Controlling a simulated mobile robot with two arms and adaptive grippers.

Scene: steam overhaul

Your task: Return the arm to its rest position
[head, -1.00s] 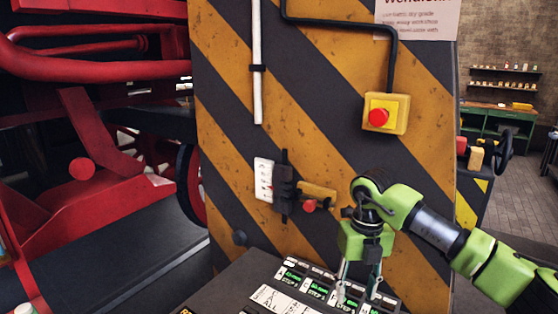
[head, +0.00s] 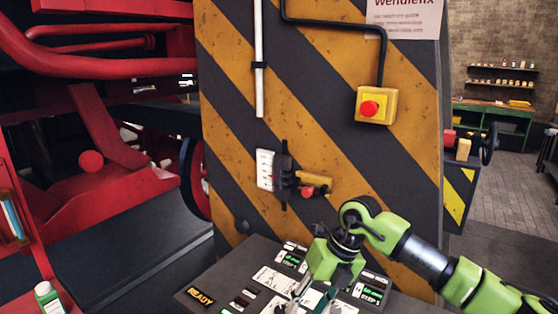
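My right arm comes in from the right, green and black. Its gripper (head: 312,294) hangs tilted down over the sloping dark control panel (head: 222,274). Its two fingers look apart, with nothing seen between them; their tips are near the bottom edge and hard to make out against the panel labels. I cannot tell whether they touch the panel. My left gripper is not in view.
A striped yellow-black pillar (head: 322,140) stands behind the panel. It bears a red stop button on a yellow box (head: 375,106) and a lever switch (head: 291,180). Red machinery (head: 80,200) fills the left. A green workbench (head: 495,122) stands far back right.

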